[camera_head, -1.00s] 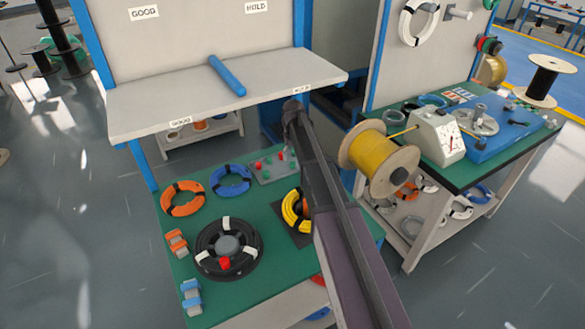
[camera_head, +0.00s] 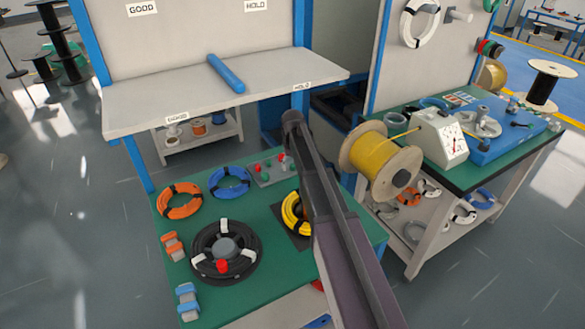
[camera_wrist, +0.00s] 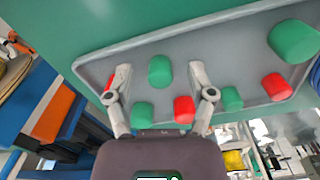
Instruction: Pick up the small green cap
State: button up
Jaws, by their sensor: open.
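A grey tray (camera_wrist: 220,42) holds several green and red caps. In the wrist view, one green cap (camera_wrist: 160,70) shows between the tips of my gripper (camera_wrist: 156,74), which is open and holds nothing. Smaller-looking green caps show at lower middle (camera_wrist: 141,115) and to the right of the right finger (camera_wrist: 231,98). A larger-looking green cap (camera_wrist: 294,40) is at the far right. I cannot tell which is truly smallest, or how far the fingertips are from the caps. In the head view the tray (camera_head: 262,183) is small, and my arm hides most of my gripper.
Red caps sit close by: one between the fingers (camera_wrist: 184,109), one farther right (camera_wrist: 277,86), one partly behind the left finger. The green table (camera_head: 262,225) also bears an orange coil (camera_head: 181,201), a blue coil (camera_head: 230,182) and a black reel (camera_head: 205,241). A shelf (camera_head: 180,92) overhangs its back.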

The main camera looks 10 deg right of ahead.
jog(key=c, duration=0.8)
notch_tip(320, 180, up, 10)
jog(key=p, duration=1)
dwell(0.7)
jog(key=shift+c, duration=0.5)
jog(key=s+a+n, duration=0.2)
jog(key=s+a, duration=0.1)
jog(key=a, duration=0.4)
jog(key=s+a+n, duration=0.2)
jog(key=s+a, duration=0.1)
jog(key=a, duration=0.5)
jog(key=s+a+r+n+p, duration=0.1)
jog(key=s+a+n, duration=0.1)
jog(key=a, duration=0.5)
jog(key=shift+s+a, duration=0.15)
jog(key=shift+s, duration=0.4)
